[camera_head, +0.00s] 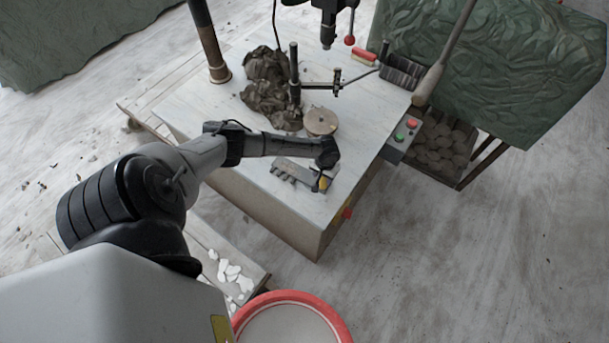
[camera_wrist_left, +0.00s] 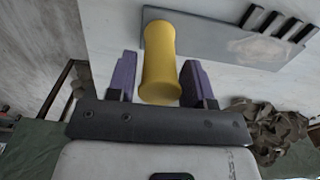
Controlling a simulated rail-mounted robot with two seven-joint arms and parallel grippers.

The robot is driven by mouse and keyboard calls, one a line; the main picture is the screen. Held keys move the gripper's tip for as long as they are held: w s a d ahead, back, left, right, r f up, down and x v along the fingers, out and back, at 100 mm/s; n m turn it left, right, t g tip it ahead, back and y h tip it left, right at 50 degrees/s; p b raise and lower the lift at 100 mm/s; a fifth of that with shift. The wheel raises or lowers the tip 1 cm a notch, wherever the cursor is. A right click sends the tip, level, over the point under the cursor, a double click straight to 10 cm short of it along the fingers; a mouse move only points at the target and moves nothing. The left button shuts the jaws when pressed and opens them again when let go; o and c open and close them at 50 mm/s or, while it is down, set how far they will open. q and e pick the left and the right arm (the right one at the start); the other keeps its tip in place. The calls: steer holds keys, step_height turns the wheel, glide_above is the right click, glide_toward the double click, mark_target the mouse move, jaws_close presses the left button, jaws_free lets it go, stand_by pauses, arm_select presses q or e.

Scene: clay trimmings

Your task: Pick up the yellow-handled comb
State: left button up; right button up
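The comb (camera_head: 298,171) lies near the front edge of the table, a flat grey plate with dark teeth along one side. Its yellow handle (camera_wrist_left: 160,62) is a short thick cylinder; only a bit of yellow shows in the head view, by my gripper. My left gripper (camera_head: 321,180) is at the handle end of the comb. In the left wrist view its two purple fingers (camera_wrist_left: 160,80) stand on either side of the handle, with a gap visible on the left side. The grey plate (camera_wrist_left: 225,40) extends to the right there. My right gripper is not in view.
On the table (camera_head: 195,112) are a dark clay heap (camera_head: 268,85), a round disc (camera_head: 320,121), a metal post with a side arm (camera_head: 294,75) and a red-handled brush (camera_head: 364,55). A red-rimmed tub (camera_head: 338,318) stands on the floor in front.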

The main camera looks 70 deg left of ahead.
arm_select(q)
jaws_close()
stand_by(0.5)
